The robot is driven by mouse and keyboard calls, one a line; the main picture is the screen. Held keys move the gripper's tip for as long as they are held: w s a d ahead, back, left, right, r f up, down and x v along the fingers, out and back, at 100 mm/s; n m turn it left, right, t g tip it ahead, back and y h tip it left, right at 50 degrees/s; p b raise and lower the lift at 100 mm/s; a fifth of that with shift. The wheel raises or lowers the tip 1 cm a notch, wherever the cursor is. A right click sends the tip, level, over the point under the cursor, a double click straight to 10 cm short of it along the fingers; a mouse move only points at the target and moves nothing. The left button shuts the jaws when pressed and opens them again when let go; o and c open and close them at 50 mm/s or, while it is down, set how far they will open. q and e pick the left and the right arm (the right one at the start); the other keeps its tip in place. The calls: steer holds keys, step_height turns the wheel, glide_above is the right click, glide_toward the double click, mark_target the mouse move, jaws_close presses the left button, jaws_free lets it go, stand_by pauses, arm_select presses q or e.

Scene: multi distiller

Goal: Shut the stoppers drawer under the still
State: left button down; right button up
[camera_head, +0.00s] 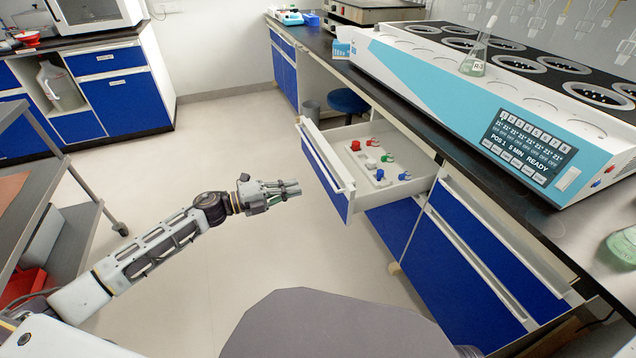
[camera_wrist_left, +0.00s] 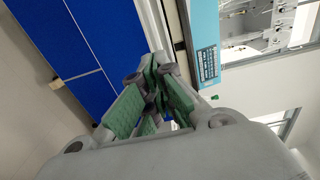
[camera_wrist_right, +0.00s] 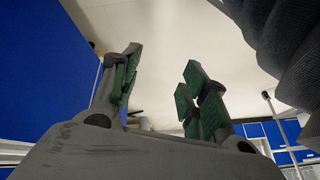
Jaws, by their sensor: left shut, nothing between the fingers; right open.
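The stoppers drawer (camera_head: 329,176) stands pulled open under the bench, with a blue front and white walls. Several red, green, blue and white stoppers stand in a white insert (camera_head: 378,164) inside it. The still (camera_head: 480,90), a long white and light-blue unit with a display reading READY, sits on the bench above. My left gripper (camera_head: 297,188) is shut and empty, in front of the drawer's blue front and a little apart from it. Its closed fingers also show in the left wrist view (camera_wrist_left: 155,90). My right gripper (camera_wrist_right: 160,95) is open and empty in the right wrist view; the head view does not show it.
Blue cabinet fronts (camera_head: 455,270) lie below and to the right of the drawer. A grey cart (camera_head: 60,190) is at the left. The floor (camera_head: 220,140) between is clear.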

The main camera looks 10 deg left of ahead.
arm_select(q)
steer(key=b+x, duration=0.2)
steer(key=x, duration=0.6)
arm_select(e)
steer(key=shift+t+y, duration=0.3)
steer(key=shift+t, duration=0.1)
steer(key=f, duration=0.2)
steer(key=a+f, duration=0.1)
steer(key=f, duration=0.1)
steer(key=shift+w, duration=0.2)
arm_select(q)
steer(key=shift+w+d, duration=0.15)
arm_select(e)
steer(key=shift+w+r, duration=0.1)
steer(key=shift+w, duration=0.1)
arm_select(q)
steer(key=shift+d, duration=0.1)
